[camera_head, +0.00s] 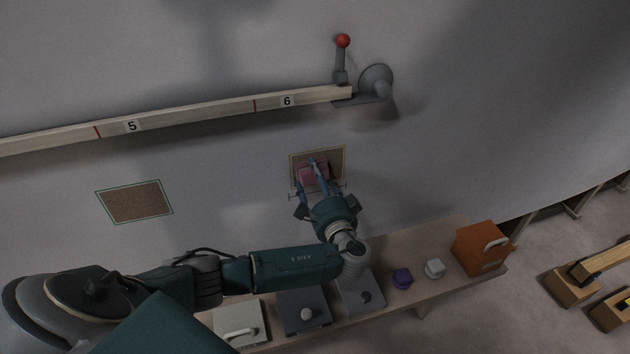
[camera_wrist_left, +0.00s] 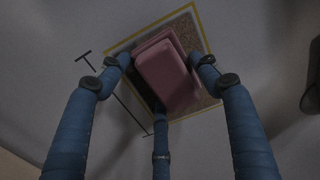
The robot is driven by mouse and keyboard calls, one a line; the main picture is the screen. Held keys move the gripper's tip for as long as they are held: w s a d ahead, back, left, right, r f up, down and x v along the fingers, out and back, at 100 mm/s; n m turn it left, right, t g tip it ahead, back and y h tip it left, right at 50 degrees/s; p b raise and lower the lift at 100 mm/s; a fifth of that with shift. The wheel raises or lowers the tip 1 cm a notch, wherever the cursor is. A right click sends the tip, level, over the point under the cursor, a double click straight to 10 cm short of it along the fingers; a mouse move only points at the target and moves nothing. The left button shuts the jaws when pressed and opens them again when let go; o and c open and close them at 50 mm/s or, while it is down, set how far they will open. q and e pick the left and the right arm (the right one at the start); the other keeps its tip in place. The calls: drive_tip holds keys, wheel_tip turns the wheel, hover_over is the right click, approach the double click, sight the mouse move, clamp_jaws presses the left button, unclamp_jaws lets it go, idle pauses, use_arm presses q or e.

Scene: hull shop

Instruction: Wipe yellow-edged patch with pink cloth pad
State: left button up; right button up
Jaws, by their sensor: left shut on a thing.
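The yellow-edged patch (camera_head: 334,157) is a brown speckled rectangle on the pale wall, in the middle of the head view. It also shows in the left wrist view (camera_wrist_left: 205,87), partly covered. My left gripper (camera_head: 315,178) is shut on the pink cloth pad (camera_head: 309,177) and holds it in front of the patch. In the left wrist view the blue fingers surround the pink pad (camera_wrist_left: 165,73). I cannot tell whether the pad touches the patch. My right gripper is not in view.
A green-edged patch (camera_head: 136,203) is on the wall to the left. A numbered rail (camera_head: 200,113) runs above, ending at a red-knobbed lever (camera_head: 342,55).

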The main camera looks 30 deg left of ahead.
sight(311, 191)
use_arm(q)
drive_tip(key=shift+w+r+p, duration=0.1)
drive_tip(key=shift+r+p, duration=2.4)
drive_tip(key=shift+r, duration=0.75)
drive_tip(key=shift+f+b, duration=5.75)
drive_tip(key=shift+f, duration=1)
drive_tip(key=shift+s, duration=0.2)
drive_tip(key=shift+o, duration=1.2)
drive_tip(key=shift+b, duration=0.3)
drive_tip(key=shift+c, duration=1.2)
